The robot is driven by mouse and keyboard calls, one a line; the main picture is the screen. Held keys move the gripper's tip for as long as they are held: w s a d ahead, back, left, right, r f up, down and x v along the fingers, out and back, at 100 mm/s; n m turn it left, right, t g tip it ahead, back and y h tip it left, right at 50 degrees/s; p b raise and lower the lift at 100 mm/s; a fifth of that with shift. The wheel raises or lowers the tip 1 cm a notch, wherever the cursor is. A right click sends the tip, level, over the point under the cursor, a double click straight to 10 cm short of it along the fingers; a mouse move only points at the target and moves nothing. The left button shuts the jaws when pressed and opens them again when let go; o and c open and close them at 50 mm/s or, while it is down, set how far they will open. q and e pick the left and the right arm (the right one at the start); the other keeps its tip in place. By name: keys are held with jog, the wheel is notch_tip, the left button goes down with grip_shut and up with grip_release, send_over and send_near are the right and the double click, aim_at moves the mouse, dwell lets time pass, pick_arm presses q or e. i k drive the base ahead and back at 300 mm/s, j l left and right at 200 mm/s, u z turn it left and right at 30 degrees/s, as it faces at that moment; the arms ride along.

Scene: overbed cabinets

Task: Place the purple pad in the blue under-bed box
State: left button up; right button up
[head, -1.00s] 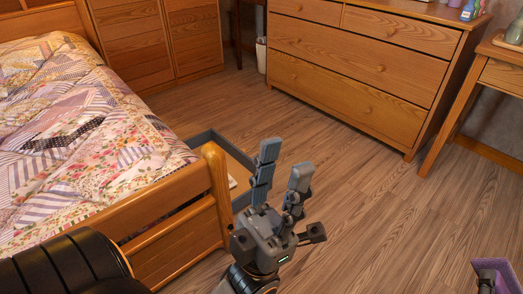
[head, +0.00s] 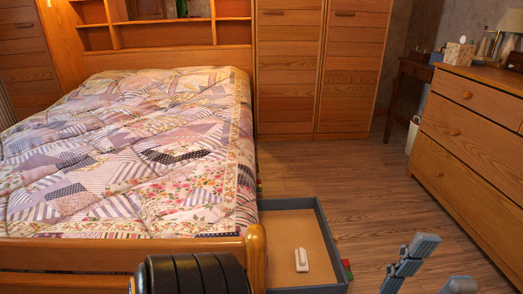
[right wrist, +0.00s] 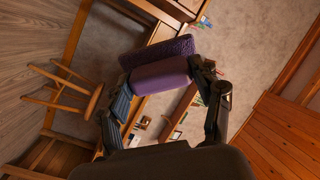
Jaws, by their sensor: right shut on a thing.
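The blue under-bed box (head: 332,249) is a grey-blue open tray with a tan bottom. It sits on the floor along the right side of the bed in the head view. A small white object (head: 301,260) lies in it; the rest of its visible bottom is bare. My left gripper (head: 442,264) is open and empty, low at the right, to the right of the box and partly cut off by the frame. In the right wrist view my right gripper (right wrist: 163,76) is shut on the purple pad (right wrist: 160,74), held in the air. The pad is outside the head view.
The bed's wooden footboard (head: 130,252) and its post stand left of the box. Small red and green items (head: 347,270) lie at the box's right side. A dresser (head: 470,150) stands at the right, with open floor between. A stool (right wrist: 65,92) shows in the wrist view.

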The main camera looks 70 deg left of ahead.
aim_at(273, 253)
jog(key=i+u, duration=0.15)
jog(key=u, duration=0.3)
jog(key=i+u, duration=0.2)
jog(key=u, duration=0.25)
jog(key=i+l+u, duration=0.1)
jog(key=u, duration=0.35)
jog(key=i+l+u, duration=0.2)
jog(key=u, duration=0.25)
jog(key=i+u, duration=0.2)
jog(key=u, duration=0.25)
jog(key=i+l+u, duration=0.2)
jog(key=u, duration=0.25)
jog(key=i+l+u, duration=0.2)
jog(key=u, duration=0.25)
jog(key=i+l+u, duration=0.1)
jog(key=l+u, duration=0.15)
jog(key=u, duration=0.2)
